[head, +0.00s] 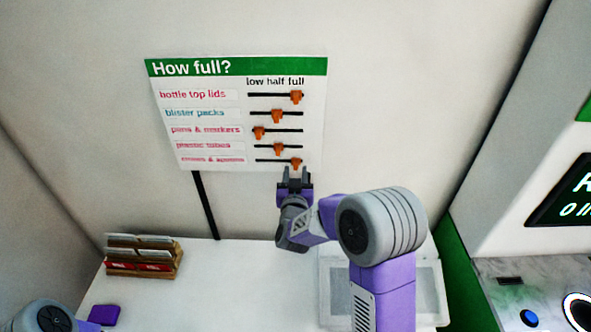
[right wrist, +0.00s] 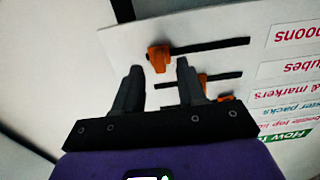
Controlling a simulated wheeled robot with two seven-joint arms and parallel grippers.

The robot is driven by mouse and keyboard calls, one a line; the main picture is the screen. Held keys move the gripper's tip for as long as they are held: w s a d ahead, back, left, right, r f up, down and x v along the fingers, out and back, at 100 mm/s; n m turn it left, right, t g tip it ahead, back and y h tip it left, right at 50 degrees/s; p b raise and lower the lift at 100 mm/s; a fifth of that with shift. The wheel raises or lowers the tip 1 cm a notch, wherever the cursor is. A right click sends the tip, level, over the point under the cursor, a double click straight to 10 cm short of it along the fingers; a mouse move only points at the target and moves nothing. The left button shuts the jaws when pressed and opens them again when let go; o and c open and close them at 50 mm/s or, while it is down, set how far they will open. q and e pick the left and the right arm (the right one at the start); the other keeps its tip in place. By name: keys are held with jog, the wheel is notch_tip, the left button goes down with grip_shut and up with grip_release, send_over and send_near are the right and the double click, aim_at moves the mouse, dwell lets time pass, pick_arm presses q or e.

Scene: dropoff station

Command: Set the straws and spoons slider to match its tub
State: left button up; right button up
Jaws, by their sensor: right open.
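The How full? board (head: 215,80) hangs on the wall in the head view. Its bottom row, straws and spoons (head: 212,160), has a black track with an orange slider knob (head: 296,162) at the right, full end. My right gripper (head: 295,178) is open just below that knob. In the right wrist view the picture is turned over, and the knob (right wrist: 159,57) shows between and just beyond the two open fingertips (right wrist: 158,68). I cannot tell whether they touch it. No tub of straws and spoons is recognisable. My left gripper is not in view.
The plastic tubes knob (head: 278,148) is close above, at half. Other knobs are higher. A black post (head: 206,205) runs down to the white counter (head: 235,275). A rack of cards (head: 142,257) stands left, a pale tray (head: 337,285) right. The counter's middle is clear.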

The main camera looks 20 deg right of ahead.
jog(key=shift+x, duration=0.8)
grip_shut()
